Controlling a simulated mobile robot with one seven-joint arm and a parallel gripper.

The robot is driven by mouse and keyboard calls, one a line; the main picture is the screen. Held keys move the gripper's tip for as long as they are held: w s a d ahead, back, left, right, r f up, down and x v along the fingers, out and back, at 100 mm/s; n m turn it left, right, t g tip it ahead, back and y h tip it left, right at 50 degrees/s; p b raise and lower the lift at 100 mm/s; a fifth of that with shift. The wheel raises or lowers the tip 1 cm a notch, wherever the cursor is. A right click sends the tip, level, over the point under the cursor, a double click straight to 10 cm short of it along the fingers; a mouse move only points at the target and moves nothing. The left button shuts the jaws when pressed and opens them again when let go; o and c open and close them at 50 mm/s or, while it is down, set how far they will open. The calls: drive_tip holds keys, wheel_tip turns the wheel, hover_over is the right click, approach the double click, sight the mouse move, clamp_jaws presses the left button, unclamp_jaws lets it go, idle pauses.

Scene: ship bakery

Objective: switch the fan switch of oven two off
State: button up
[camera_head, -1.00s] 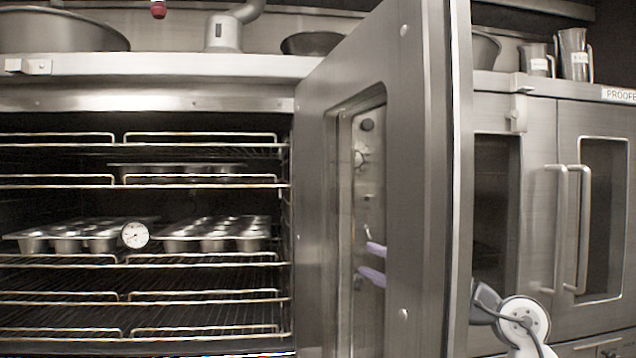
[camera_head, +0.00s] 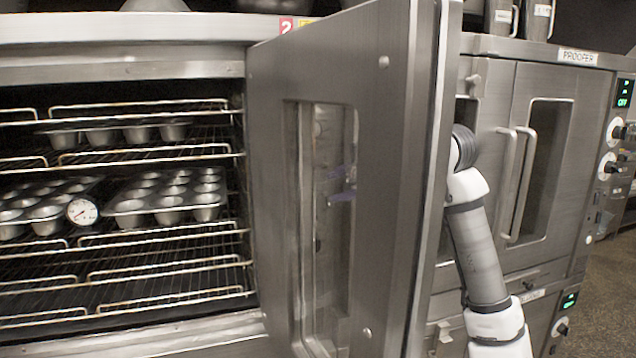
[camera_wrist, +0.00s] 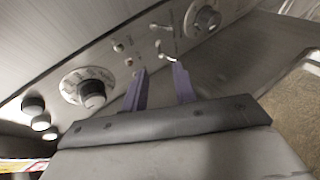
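Oven two, with a red "2" tag (camera_head: 287,24) at its top edge, stands with its door (camera_head: 395,170) swung open in the head view. My gripper's purple fingers show dimly through the door window (camera_head: 342,197). In the wrist view my gripper (camera_wrist: 160,70) is open, its two fingers apart with nothing between them, in front of a metal control panel (camera_wrist: 90,62). An upper toggle switch (camera_wrist: 160,27) and a lower toggle switch (camera_wrist: 166,52) sit just beyond the fingertips. The lower one is nearest the gap. I cannot read which is the fan switch; contact is unclear.
A large dial (camera_wrist: 92,94) is left of the fingers and another dial (camera_wrist: 203,20) at upper right. The oven racks hold muffin tins (camera_head: 165,200) and a round thermometer (camera_head: 82,212). The proofer (camera_head: 540,150) stands right of the open door, close to my arm.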

drive_tip(key=p+x, duration=0.1)
drive_tip(key=x, duration=0.5)
drive_tip(key=shift+p, duration=0.35)
drive_tip(key=shift+w+a, duration=0.1)
drive_tip(key=shift+w, duration=0.05)
drive_tip(key=shift+f, duration=0.1)
clamp_jaws()
